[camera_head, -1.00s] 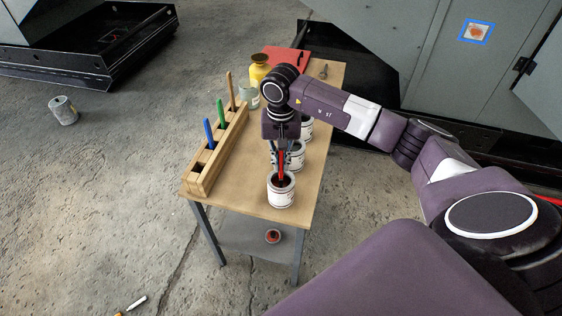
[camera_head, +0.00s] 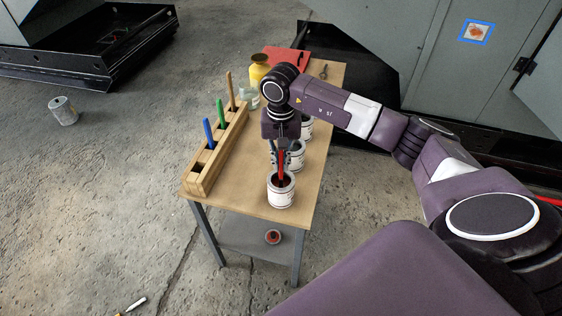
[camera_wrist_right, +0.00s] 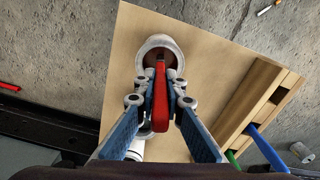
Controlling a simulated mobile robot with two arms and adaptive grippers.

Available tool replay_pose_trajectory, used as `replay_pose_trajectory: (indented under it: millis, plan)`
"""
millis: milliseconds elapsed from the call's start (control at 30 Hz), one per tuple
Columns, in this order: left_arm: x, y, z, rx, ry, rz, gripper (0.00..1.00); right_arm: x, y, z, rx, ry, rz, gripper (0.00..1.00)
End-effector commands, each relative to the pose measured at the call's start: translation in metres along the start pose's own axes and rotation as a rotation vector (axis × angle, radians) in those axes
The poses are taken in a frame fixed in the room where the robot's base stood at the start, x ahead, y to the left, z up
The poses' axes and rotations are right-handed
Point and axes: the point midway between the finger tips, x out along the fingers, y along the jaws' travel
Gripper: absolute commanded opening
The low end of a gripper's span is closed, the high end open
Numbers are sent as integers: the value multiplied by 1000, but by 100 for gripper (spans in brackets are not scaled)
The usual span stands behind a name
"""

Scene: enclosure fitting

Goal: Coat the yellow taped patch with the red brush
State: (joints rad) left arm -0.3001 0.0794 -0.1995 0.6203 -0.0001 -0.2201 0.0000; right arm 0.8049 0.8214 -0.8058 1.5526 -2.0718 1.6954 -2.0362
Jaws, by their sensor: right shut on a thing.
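My right gripper (camera_head: 281,155) is shut on the red brush (camera_head: 282,165), which points down into the front paint can (camera_head: 281,194). In the right wrist view the fingers (camera_wrist_right: 160,101) close around the red handle (camera_wrist_right: 160,90). The brush's lower end is inside the white-walled can (camera_wrist_right: 147,53), over dark reddish contents; its bristles are hidden. A square patch framed in blue tape (camera_head: 476,32), with an orange-red mark in it, is on the grey cabinet at upper right. I see no yellow-taped patch. My left gripper is not in view.
The wooden table (camera_head: 240,197) carries a rack (camera_head: 219,152) with blue, green and brown handles. More white cans (camera_head: 297,155) stand behind the front can. An open cabinet door (camera_head: 545,75) is at right.

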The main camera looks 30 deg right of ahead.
Motion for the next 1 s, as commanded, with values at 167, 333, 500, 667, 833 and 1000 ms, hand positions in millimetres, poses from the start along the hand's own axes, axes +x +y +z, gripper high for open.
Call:
replay_pose_trajectory:
  millis: [167,333,500,667,833,1000]
  plan:
    - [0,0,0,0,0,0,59,2,1,2,-1,-5,4,0]
    - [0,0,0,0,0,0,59,3,1,2,-1,-6,4,0]
    - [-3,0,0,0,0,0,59,-3,1,2,-1,-5,4,0]
    - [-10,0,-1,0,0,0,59,-17,0,1,-1,-3,2,0]
    - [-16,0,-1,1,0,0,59,-31,0,0,-1,-1,2,0]
    - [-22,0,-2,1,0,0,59,-45,0,0,0,-1,1,0]
